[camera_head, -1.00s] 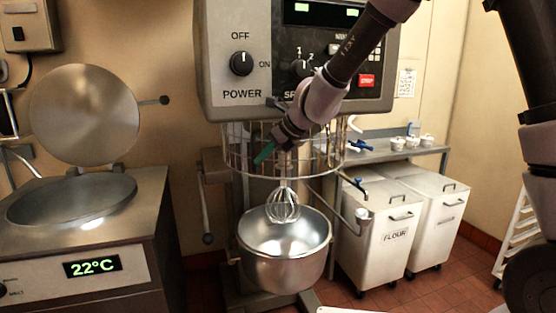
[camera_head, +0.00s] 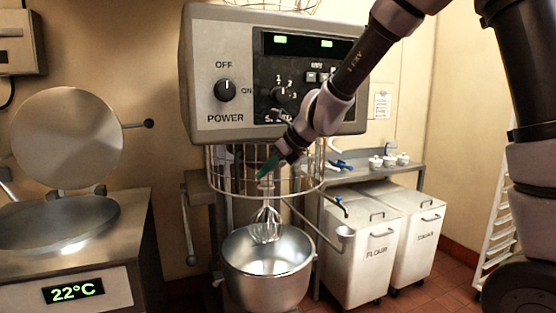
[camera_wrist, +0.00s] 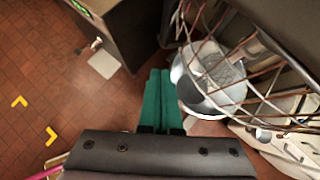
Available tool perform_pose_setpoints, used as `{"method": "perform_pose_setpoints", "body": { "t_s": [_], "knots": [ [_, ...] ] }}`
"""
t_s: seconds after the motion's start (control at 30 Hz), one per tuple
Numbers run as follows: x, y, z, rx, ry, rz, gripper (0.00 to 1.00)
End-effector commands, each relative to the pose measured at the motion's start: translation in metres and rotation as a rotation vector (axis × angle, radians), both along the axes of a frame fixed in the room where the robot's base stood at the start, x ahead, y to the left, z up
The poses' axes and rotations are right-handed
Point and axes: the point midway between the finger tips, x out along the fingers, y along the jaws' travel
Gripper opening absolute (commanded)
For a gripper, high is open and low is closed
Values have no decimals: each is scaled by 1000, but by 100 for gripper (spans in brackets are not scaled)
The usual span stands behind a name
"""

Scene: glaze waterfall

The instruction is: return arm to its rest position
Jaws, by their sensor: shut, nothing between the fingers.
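My gripper (camera_head: 268,166) is in front of the big mixer's wire guard in the head view, below the control panel. In the wrist view my gripper (camera_wrist: 161,74) shows two green fingers pressed side by side, with nothing between them. The mixer (camera_head: 215,75) stands behind my arm, which reaches in from the upper right. Its whisk (camera_head: 266,226) hangs over the steel bowl (camera_head: 268,285). The bowl (camera_wrist: 190,92) and the wire guard (camera_wrist: 215,42) lie to the right of the fingers in the wrist view.
A kettle with a raised round lid (camera_head: 67,138) and a 22°C display stands at left. Flour and sugar bins (camera_head: 362,262) stand at right under a steel shelf (camera_head: 375,172) with small white pots. Open tiled floor (camera_wrist: 45,85) with yellow marks shows in the wrist view.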

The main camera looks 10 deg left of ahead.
Motion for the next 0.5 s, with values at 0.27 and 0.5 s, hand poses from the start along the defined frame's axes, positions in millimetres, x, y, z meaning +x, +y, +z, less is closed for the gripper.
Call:
{"method": "perform_pose_setpoints", "body": {
  "t_s": [0.27, 0.5],
  "knots": [
    [-15, -28, 32, 0, -2, -1, 0],
    [-20, -52, 51, -25, -58, 42, 0]
  ]
}}
